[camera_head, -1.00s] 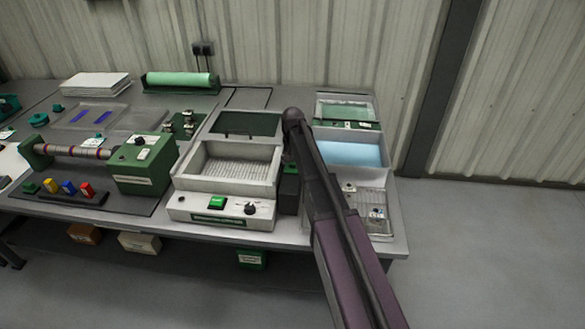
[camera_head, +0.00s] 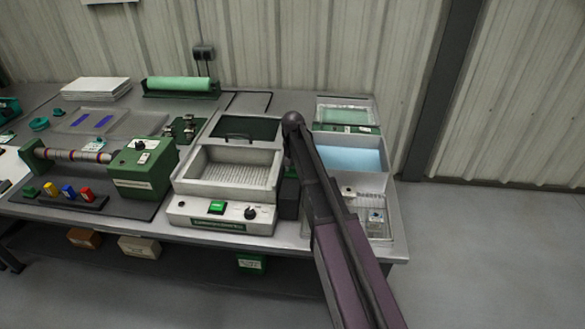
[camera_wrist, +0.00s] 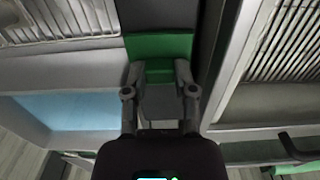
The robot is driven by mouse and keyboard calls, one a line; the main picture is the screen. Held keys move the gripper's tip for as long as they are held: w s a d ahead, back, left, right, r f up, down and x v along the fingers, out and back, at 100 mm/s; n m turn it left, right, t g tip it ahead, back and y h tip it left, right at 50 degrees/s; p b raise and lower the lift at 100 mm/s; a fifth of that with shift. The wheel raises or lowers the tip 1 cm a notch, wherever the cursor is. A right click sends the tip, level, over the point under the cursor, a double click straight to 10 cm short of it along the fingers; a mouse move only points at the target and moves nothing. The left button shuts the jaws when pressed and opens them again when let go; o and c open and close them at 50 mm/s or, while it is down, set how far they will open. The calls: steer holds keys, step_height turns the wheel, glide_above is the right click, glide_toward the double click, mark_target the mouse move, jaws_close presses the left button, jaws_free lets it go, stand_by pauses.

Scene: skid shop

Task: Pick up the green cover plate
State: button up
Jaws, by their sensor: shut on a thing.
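The green cover plate (camera_wrist: 158,46) shows in the wrist view between and just beyond my fingertips, over a dark upright surface. My gripper (camera_wrist: 158,74) is shut on it, with one finger at each side of its lower part. In the head view my arm hides the gripper. I cannot tell whether the plate is clear of the dark surface.
A white open tray unit (camera_head: 225,188) with a green switch stands close on the left. A tray with a blue sheet (camera_head: 348,158) and a clear wire-bottomed tray (camera_head: 372,228) stand on the right. A green machine (camera_head: 138,172) stands farther left. The floor at right is clear.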

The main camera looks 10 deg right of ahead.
mark_target(293, 167)
steer(key=shift+r+p, duration=1.4)
steer(key=shift+r, duration=0.15)
steer(key=s+d+r+p, duration=0.1)
steer(key=s+d, duration=0.2)
steer(key=s, duration=1.2)
steer(key=shift+s+r+p, duration=0.3)
steer(key=shift+s+p, duration=0.05)
